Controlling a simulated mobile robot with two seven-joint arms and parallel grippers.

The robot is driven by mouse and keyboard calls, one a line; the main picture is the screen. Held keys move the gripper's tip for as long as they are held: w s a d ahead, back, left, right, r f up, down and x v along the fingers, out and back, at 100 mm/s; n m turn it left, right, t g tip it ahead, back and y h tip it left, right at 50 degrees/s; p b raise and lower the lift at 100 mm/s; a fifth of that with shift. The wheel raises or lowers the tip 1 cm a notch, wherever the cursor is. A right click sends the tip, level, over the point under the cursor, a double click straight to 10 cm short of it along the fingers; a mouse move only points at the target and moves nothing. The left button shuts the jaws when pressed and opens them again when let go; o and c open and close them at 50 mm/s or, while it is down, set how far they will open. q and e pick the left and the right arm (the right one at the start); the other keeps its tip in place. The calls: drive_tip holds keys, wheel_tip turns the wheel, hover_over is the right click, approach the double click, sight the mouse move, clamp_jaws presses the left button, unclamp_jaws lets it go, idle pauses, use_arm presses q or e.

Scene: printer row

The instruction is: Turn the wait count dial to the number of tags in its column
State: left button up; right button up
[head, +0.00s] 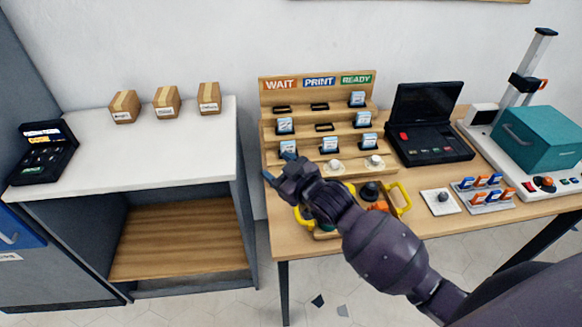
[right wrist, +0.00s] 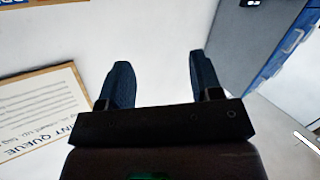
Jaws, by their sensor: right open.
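The tag rack (head: 318,92) has columns headed WAIT (head: 280,85), PRINT and READY. In the WAIT column the top slot (head: 282,109) looks empty. A tag (head: 285,125) stands in the middle slot and another (head: 288,146) in the bottom one, partly covered by my gripper. White dials show below PRINT (head: 335,166) and READY (head: 374,162). The wait dial is hidden behind my right gripper (head: 277,168), which is at the rack's lower left. In the right wrist view its fingers (right wrist: 155,88) are apart with nothing between them. My left gripper is out of view.
Yellow-handled items (head: 402,200) lie in front of the rack, partly behind my right arm. A black open case (head: 430,137) and a teal box (head: 540,138) stand to the right. A white-topped counter (head: 180,140) with small cartons is left, beyond a gap.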

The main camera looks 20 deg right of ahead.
drive_tip(key=w+a+r+n+g+b, duration=0.2)
drive_tip(key=w+a+n, duration=0.15)
drive_tip(key=w, duration=0.45)
drive_tip(key=w+a+r+n+g+b, duration=0.1)
drive_tip(key=w+a+n+g+b, duration=0.1)
drive_tip(key=w+n, duration=0.35)
drive_tip(key=w+d+n+g+h+b, duration=0.2)
drive_tip(key=w+d+g, duration=0.1)
drive_tip(key=w+d, duration=0.3)
drive_tip(key=s+d+f+n+g+h, duration=0.3)
drive_tip(key=s+d+f+n+g, duration=0.35)
drive_tip(key=d+f+g, duration=0.2)
drive_tip(key=shift+n, duration=0.35)
drive_tip(key=f, duration=0.2)
drive_tip(key=f+b, duration=0.1)
drive_tip(key=f, duration=0.2)
drive_tip(key=w+f+b, duration=0.1)
drive_tip(key=f, duration=0.2)
drive_tip(key=shift+a, duration=0.2)
drive_tip(key=shift+f, duration=0.4)
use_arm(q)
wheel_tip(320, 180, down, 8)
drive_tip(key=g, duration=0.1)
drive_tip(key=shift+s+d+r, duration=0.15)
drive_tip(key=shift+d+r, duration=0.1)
use_arm(e)
drive_tip(key=shift+f, duration=0.1)
